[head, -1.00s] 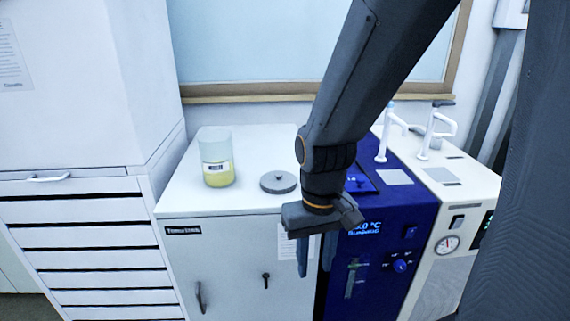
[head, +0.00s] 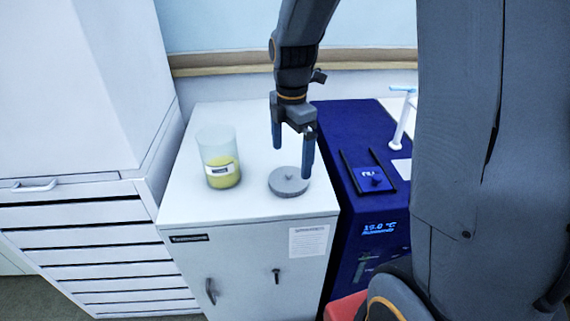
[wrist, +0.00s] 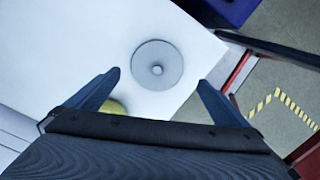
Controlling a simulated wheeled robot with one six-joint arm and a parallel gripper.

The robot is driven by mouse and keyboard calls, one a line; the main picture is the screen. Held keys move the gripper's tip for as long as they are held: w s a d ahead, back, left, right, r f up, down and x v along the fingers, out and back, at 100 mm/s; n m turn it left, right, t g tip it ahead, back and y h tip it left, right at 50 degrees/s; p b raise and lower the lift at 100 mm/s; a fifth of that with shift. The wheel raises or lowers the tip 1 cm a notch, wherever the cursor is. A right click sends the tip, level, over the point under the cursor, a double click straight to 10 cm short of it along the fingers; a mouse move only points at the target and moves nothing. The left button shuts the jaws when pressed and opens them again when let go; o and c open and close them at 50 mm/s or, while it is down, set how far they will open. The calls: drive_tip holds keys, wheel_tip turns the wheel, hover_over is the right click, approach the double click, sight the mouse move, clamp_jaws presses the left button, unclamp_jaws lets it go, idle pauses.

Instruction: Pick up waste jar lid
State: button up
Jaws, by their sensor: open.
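The waste jar lid (head: 289,182) is a round grey disc with a small knob. It lies flat on the white cabinet top, right of the jar. It also shows in the wrist view (wrist: 157,65), beyond the fingertips and between their lines. My gripper (head: 292,158) is open and empty, pointing down above the lid, apart from it; its fingers also show in the wrist view (wrist: 158,80). The waste jar (head: 219,157) is clear, with yellow liquid and a label. A yellow bit of it shows behind my left finger in the wrist view.
The white cabinet top (head: 250,125) has free room around jar and lid. A blue device (head: 385,225) with a display stands against its right side. White drawers (head: 95,240) and a tall white unit are at left. A wall with a wooden ledge (head: 215,65) is behind.

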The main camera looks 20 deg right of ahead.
sight(290, 173)
drive_tip(key=shift+w+r+n, duration=0.15)
drive_tip(key=shift+w+n, duration=0.25)
drive_tip(key=shift+w+f, duration=0.15)
drive_tip(key=shift+f, duration=0.05)
drive_tip(key=shift+s+f+p, duration=0.2)
drive_tip(key=shift+f+p, duration=1)
drive_tip(key=shift+f, duration=2.5)
drive_tip(key=shift+c, duration=0.4)
drive_tip(key=shift+d, duration=0.1)
drive_tip(key=c, duration=0.8)
drive_tip(key=shift+r, duration=0.1)
drive_tip(key=shift+c, duration=0.2)
